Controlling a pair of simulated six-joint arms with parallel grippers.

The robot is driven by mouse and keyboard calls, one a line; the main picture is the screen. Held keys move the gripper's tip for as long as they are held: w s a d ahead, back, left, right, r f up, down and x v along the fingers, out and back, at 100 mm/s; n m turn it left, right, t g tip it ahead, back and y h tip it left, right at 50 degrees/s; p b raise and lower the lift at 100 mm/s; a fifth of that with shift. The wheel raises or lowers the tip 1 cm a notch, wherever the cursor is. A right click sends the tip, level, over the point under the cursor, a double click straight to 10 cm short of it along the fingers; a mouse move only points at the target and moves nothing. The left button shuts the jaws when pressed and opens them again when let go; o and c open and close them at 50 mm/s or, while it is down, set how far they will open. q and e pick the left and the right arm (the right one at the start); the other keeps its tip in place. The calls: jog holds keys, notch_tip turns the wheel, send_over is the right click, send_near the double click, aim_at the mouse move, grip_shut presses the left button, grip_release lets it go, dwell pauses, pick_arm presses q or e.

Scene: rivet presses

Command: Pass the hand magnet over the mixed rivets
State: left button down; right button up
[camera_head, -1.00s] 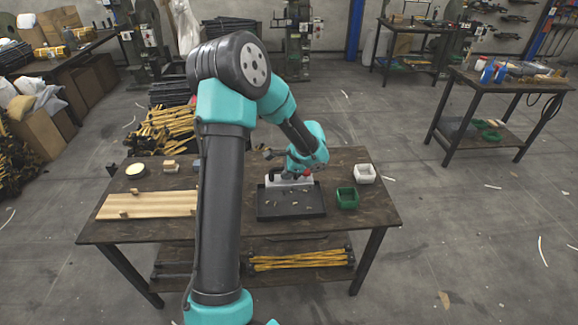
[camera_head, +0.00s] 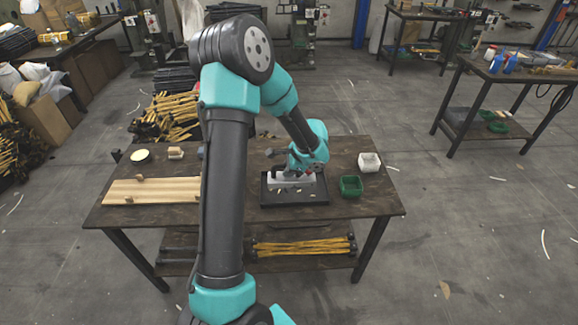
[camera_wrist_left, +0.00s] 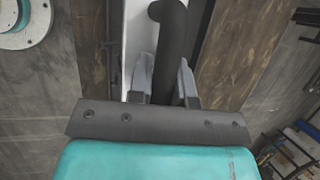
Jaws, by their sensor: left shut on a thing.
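The hand magnet (camera_head: 291,182) is a pale grey bar with a black handle (camera_wrist_left: 168,35). My left gripper (camera_wrist_left: 165,72) is shut around that handle in the left wrist view. In the head view my left gripper is at the bar, mostly hidden behind my wrist. The magnet is over the far half of a black tray (camera_head: 294,203); I cannot tell whether it touches the tray floor. A few small pale rivets (camera_head: 281,194) show in the tray just in front of the bar; others may be hidden. My right gripper is not in view.
A green bin (camera_head: 351,187) and a white bin (camera_head: 369,162) stand right of the tray. A wooden board (camera_head: 150,191) with small blocks lies on the table's left side, with a round pale disc (camera_head: 140,156) behind it. My arm crosses the table's middle.

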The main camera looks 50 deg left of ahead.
pick_arm(q)
jog(key=shift+f, duration=3.4)
jog(key=shift+w+a, duration=1.1)
jog(key=shift+a, duration=0.2)
jog(key=shift+w+a, duration=1.05)
jog(key=shift+a, duration=0.2)
jog(key=shift+w+a+r, duration=0.1)
jog(key=shift+r, duration=0.25)
notch_tip(320, 180, up, 8)
jog(key=shift+r, duration=0.15)
